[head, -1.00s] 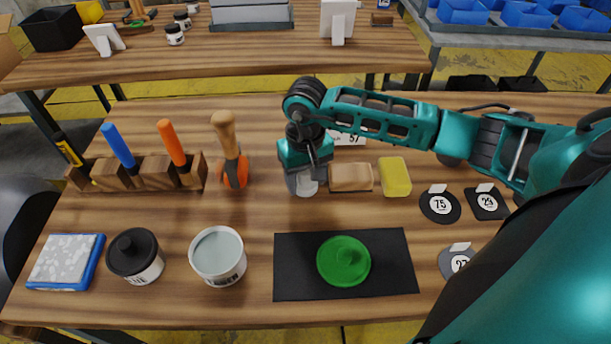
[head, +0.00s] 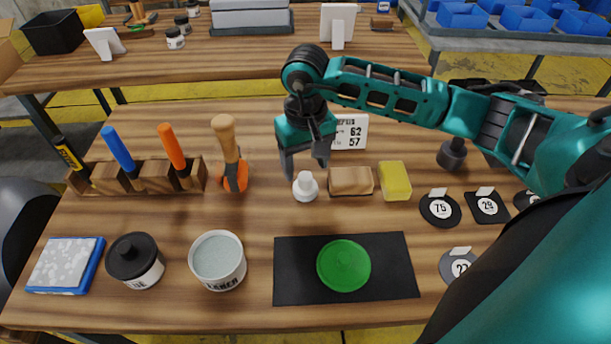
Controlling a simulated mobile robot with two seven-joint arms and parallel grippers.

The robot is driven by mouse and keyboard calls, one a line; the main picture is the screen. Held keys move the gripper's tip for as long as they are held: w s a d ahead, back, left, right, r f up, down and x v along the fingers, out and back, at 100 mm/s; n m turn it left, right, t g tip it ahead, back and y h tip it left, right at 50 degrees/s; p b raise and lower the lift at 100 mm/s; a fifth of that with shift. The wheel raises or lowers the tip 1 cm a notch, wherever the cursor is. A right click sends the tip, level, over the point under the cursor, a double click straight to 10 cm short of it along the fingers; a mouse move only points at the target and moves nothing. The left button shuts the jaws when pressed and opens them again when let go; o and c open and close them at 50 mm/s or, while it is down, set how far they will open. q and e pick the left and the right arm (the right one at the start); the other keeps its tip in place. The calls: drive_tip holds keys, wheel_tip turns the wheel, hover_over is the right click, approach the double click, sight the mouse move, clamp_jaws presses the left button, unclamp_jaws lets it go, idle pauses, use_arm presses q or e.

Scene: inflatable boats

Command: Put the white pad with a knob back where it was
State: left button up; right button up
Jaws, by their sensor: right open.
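The white pad with a knob (head: 305,190) stands upright, knob up, on the wooden bench, just left of a tan block (head: 351,181). My right gripper (head: 303,164) is open, its fingers pointing down, just above and behind the knob in the picture. It holds nothing, and a small gap seems to separate it from the pad. My left gripper is not in view.
A yellow sponge (head: 395,181) lies right of the tan block. In front, a green disc (head: 343,266) lies on a black mat (head: 290,281). An open tin (head: 218,261) and a tool rack (head: 155,176) stand left. Round and square labelled pads (head: 440,209) lie right.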

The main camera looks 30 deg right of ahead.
sight(306, 176)
wheel_tip(306, 176, up, 6)
idle(0.7)
